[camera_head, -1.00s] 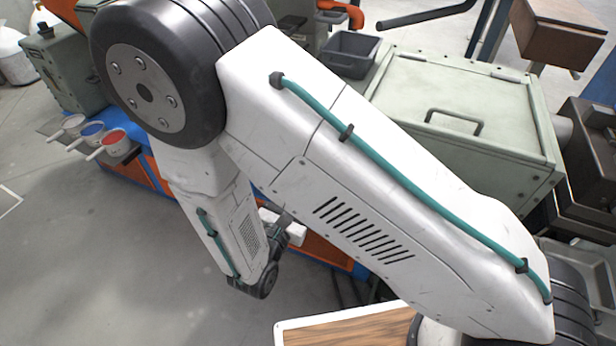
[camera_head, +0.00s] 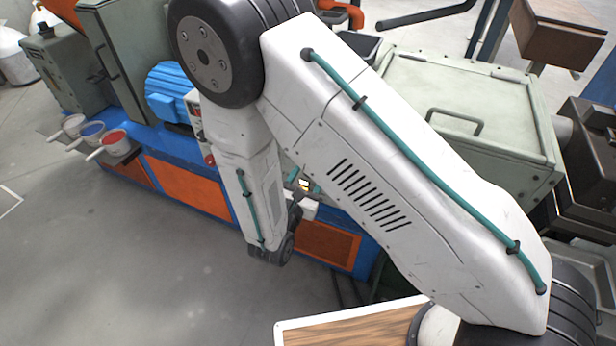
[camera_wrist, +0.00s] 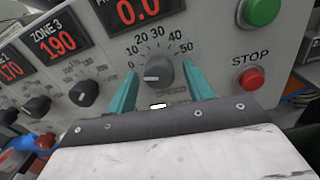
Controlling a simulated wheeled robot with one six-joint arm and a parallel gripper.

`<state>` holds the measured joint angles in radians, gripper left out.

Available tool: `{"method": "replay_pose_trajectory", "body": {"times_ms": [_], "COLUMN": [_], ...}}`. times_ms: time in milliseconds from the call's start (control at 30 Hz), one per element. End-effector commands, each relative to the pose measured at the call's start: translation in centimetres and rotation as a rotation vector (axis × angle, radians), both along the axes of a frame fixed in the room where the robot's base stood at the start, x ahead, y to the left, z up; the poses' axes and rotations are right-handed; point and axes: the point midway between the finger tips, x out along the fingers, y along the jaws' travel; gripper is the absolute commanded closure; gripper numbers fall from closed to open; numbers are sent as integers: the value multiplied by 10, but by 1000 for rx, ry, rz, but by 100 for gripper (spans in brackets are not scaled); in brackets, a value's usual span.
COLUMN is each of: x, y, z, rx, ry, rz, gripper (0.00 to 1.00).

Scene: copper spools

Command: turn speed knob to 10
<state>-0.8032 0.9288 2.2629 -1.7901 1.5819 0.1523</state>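The speed knob (camera_wrist: 157,73) is dark grey and round, on a light panel in the wrist view. Its scale runs from 0 to 50, and its pale pointer mark faces left, toward the 0. A red display above it reads 0.0. My gripper (camera_wrist: 160,82) is open, with one teal finger on each side of the knob. Visible gaps separate the fingers from the knob in the picture; depth is hard to judge. In the head view my arm hides the panel's knobs, and the fingertips cannot be made out.
A green button (camera_wrist: 262,11) and a red STOP button (camera_wrist: 251,78) sit right of the knob. A zone knob (camera_wrist: 84,92) and a display reading 190 (camera_wrist: 60,43) are to the left. In the head view, a blue motor (camera_head: 168,92) and handled cups (camera_head: 112,138) stand left of my arm.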

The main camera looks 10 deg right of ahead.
Motion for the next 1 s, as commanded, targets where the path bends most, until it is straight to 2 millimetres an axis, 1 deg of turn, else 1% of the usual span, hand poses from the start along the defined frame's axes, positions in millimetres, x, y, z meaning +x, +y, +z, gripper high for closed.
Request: {"method": "replay_pose_trajectory", "body": {"times_ms": [33,133,467,667,1000], "x": [0,0,0,0,0], "y": [0,0,1,1,1], "z": [0,0,0,0,-1], "rx": [0,0,28,114,307], "ry": [0,0,-18,-76,-202], "rz": [0,0,0,0,1], "gripper": [63,90,91,91,91]}}
